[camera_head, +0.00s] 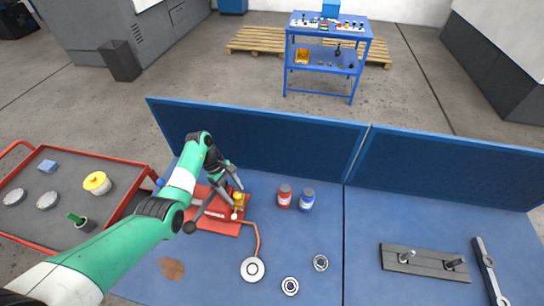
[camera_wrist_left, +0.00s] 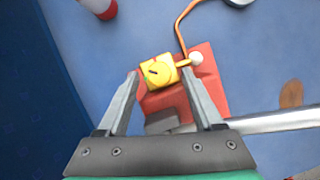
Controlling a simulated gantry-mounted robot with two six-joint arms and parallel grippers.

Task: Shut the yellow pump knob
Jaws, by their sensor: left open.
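The yellow pump knob (camera_wrist_left: 158,71) sits on the red pump (camera_wrist_left: 205,90). Its short lever points right in the left wrist view, beside a white ball. In the head view the knob (camera_head: 239,197) is small and partly covered, on the red base (camera_head: 222,222) on the blue table. My left gripper (camera_wrist_left: 161,76) is open and empty. Its fingertips lie on either side of the knob in the wrist view, with visible gaps; how far above it they are I cannot tell. In the head view my left gripper (camera_head: 235,196) is right at the knob. My right gripper is out of view.
An orange hose (camera_head: 257,238) runs from the pump to a round gauge (camera_head: 252,269). A metal handle bar (camera_wrist_left: 275,122) extends from the pump. Red (camera_head: 284,197) and blue (camera_head: 307,200) cans stand to the right. A blue panel (camera_head: 260,140) closes off the back.

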